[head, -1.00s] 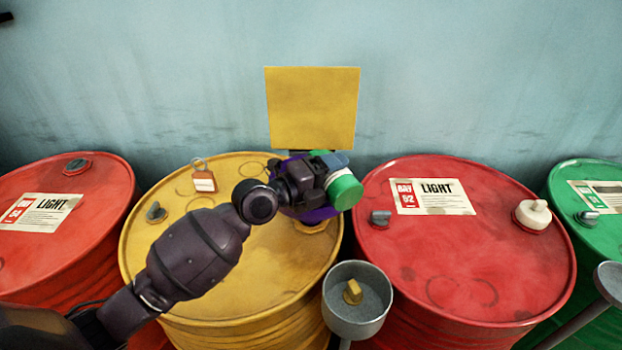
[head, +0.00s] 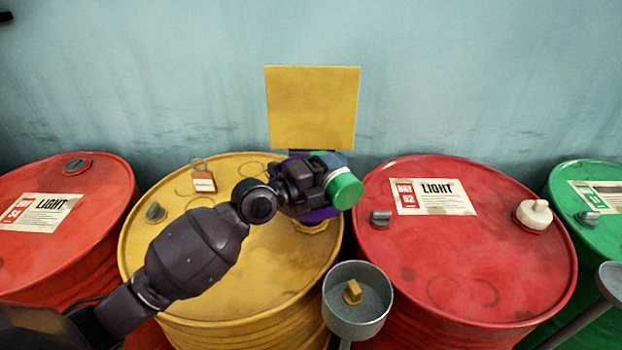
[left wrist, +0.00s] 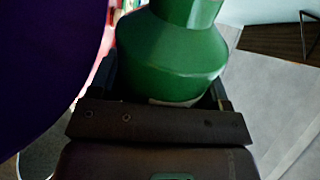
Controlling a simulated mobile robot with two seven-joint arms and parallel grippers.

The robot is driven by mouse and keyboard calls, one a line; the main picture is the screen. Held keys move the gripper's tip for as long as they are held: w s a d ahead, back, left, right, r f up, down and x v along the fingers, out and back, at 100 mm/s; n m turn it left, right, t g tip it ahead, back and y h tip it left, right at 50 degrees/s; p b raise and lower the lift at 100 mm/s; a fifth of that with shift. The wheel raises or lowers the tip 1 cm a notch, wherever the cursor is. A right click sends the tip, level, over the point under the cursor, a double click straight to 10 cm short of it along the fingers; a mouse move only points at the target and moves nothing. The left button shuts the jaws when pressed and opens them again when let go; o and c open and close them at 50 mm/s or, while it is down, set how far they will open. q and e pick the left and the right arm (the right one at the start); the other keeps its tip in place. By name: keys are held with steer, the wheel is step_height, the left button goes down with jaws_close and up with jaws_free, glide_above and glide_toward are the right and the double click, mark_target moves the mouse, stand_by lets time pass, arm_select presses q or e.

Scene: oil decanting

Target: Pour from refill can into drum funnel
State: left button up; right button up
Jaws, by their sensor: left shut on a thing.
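A green can (head: 344,190) with a pale band is held in my left gripper (head: 322,183), which is shut on it. The can lies tilted, its round green end facing right and toward the camera. A purple funnel (head: 318,214) sits on the yellow drum (head: 230,285) behind the gripper, which mostly hides it. The can is above and in front of it; I cannot tell whether anything flows. In the left wrist view the green can (left wrist: 175,50) fills the space beyond the jaws, and the purple funnel (left wrist: 45,60) is close at left. My right gripper is out of view.
A grey cup (head: 358,318) holding a yellow plug stands in front, between the yellow and right red drums. The right red drum (head: 450,260) carries a white cap (head: 533,214). A blank yellow board (head: 313,108) stands behind. Another red drum (head: 90,225) and a green drum (head: 570,175) flank these.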

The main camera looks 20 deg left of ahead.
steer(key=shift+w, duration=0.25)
arm_select(q)
steer(key=shift+n, duration=0.3)
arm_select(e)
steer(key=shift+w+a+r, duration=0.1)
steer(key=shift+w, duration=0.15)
arm_select(q)
steer(key=shift+a+f, duration=0.1)
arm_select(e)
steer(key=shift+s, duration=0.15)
arm_select(q)
steer(key=shift+n+b, duration=0.3)
steer(key=shift+w, duration=0.1)
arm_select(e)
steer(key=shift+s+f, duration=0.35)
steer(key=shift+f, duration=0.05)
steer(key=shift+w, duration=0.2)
arm_select(q)
steer(key=shift+r+n, duration=0.2)
steer(key=shift+n, duration=0.1)
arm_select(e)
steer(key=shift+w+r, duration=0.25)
arm_select(q)
steer(key=shift+a, duration=0.1)
